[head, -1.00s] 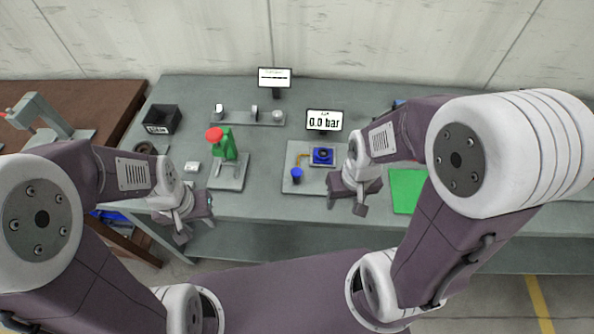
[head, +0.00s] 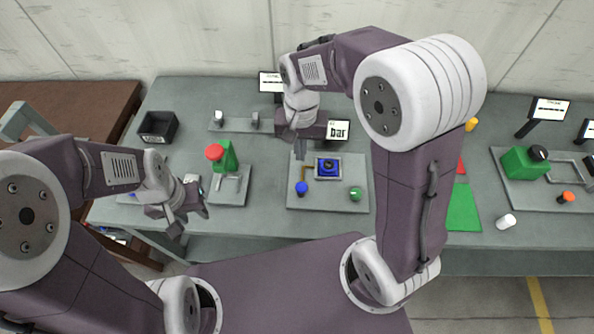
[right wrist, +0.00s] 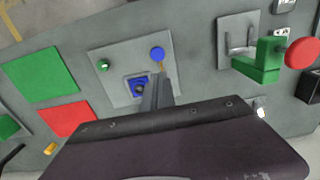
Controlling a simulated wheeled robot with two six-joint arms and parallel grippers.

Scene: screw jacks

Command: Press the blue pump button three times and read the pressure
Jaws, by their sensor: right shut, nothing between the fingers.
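The blue round button (head: 301,188) stands at the front left of a light grey plate (head: 325,201). A blue block with a dark knob (head: 327,167) and a green button (head: 355,193) share that plate. The display (head: 338,130) behind it shows "bar"; my right arm hides its number. My right gripper (head: 300,151) is shut and empty above the plate's back left, apart from the blue button. In the right wrist view the fingers (right wrist: 157,92) point toward the blue button (right wrist: 157,53). My left gripper (head: 190,213) is open and empty near the table's front edge.
A green device with a red knob (head: 225,156) stands left of the plate. A black bin (head: 157,127) is at the back left. A green mat (head: 462,210) and a white cylinder (head: 506,221) lie to the right. Another green device (head: 525,163) stands further right.

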